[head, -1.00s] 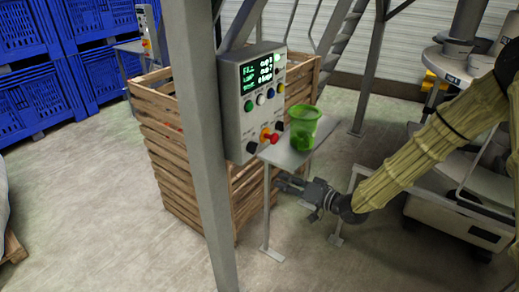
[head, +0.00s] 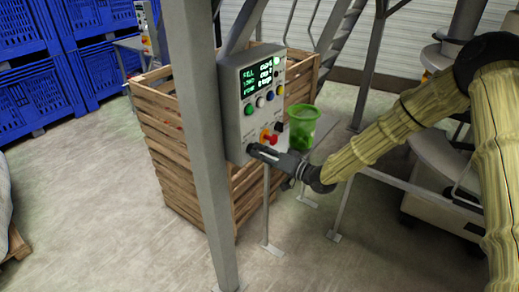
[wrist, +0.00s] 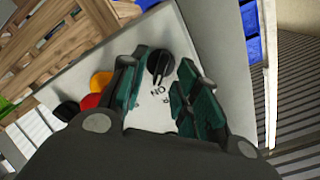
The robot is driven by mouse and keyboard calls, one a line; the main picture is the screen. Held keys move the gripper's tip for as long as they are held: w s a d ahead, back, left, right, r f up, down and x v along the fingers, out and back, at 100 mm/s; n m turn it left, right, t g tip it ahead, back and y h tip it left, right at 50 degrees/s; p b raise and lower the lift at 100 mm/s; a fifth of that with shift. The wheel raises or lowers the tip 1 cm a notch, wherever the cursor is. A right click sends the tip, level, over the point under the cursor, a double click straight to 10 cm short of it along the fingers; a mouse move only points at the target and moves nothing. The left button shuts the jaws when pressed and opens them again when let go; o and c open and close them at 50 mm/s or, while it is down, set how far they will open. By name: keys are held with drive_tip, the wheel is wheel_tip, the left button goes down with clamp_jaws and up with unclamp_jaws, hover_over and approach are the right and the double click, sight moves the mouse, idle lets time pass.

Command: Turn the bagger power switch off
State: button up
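The power switch (wrist: 160,65) is a round black knob on the grey control panel (wrist: 185,35). "ON" lettering is printed beside it, and its raised ridge seems to run toward that lettering. In the head view the knob is hidden behind my gripper (head: 256,152), which is at the lower front of the panel (head: 238,110). In the wrist view my gripper (wrist: 161,78) is open, its green-padded fingers on either side of the view of the knob. I cannot tell whether they touch it.
A red-and-yellow stop button (head: 268,136) is close beside my gripper. A green bucket (head: 303,128) stands right of the panel. A grey post (head: 203,170) stands in front at left, and a wooden crate (head: 175,165) is behind.

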drive_tip(key=shift+w+a, duration=0.3)
drive_tip(key=shift+a, duration=0.15)
clamp_jaws()
drive_tip(key=shift+f+n+b, duration=0.15)
drive_tip(key=shift+n+b, duration=0.15)
drive_tip(key=shift+b, duration=0.1)
drive_tip(key=shift+n+b, duration=8.6)
drive_tip(key=shift+b, duration=1.6)
